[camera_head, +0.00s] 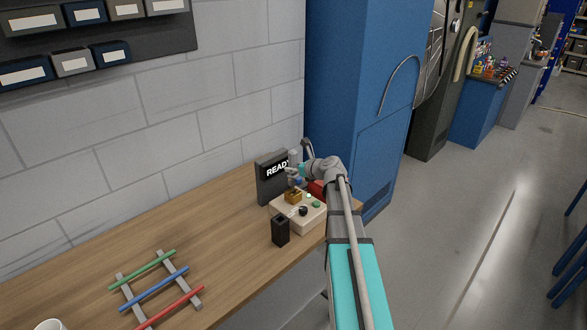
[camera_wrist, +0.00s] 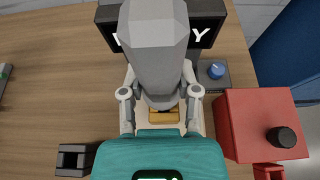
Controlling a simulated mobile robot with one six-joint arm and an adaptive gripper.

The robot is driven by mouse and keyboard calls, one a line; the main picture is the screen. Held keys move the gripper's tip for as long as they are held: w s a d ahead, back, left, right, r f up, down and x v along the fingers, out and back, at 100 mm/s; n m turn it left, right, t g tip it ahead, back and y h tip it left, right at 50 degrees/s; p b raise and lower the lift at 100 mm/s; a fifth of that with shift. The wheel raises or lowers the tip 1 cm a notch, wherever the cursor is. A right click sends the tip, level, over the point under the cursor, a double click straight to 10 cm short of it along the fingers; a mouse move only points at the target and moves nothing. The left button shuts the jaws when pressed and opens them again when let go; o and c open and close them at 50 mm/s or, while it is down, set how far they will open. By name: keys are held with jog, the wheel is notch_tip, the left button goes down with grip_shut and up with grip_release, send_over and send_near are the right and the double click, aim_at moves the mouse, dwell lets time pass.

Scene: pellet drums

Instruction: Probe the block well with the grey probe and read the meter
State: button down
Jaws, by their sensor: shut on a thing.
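My gripper (camera_head: 297,171) is above the brass-coloured block (camera_head: 293,197) on the beige unit (camera_head: 313,217). It is shut on the grey probe (camera_wrist: 156,45), whose wide grey body fills the middle top of the wrist view. The finger linkages (camera_wrist: 160,95) show on both sides of it. The block (camera_wrist: 163,117) shows just below the probe in the wrist view. The probe's tip and the well opening are hidden, so I cannot tell whether the tip is inside. The dark meter (camera_head: 266,188) stands behind and reads "READY", partly covered by my gripper and the probe.
A black open-topped holder (camera_head: 280,230) stands in front of the unit. A red box (camera_wrist: 240,105) with a black knob and a blue knob (camera_wrist: 216,71) are at right in the wrist view. Green, blue and red rods (camera_head: 155,299) lie on grey bars at left. The bench between is clear.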

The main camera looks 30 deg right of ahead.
aim_at(296, 156)
jog(key=shift+r, duration=0.1)
dwell(0.4)
jog(key=shift+r+p, duration=2.4)
jog(key=shift+p, duration=0.15)
jog(key=shift+d, duration=0.1)
jog(key=s+d+r, duration=0.1)
jog(key=s+d, duration=0.3)
jog(key=s, duration=0.7)
jog(key=shift+s+p, duration=0.2)
jog(key=shift+p, duration=0.25)
jog(key=shift+f, duration=0.1)
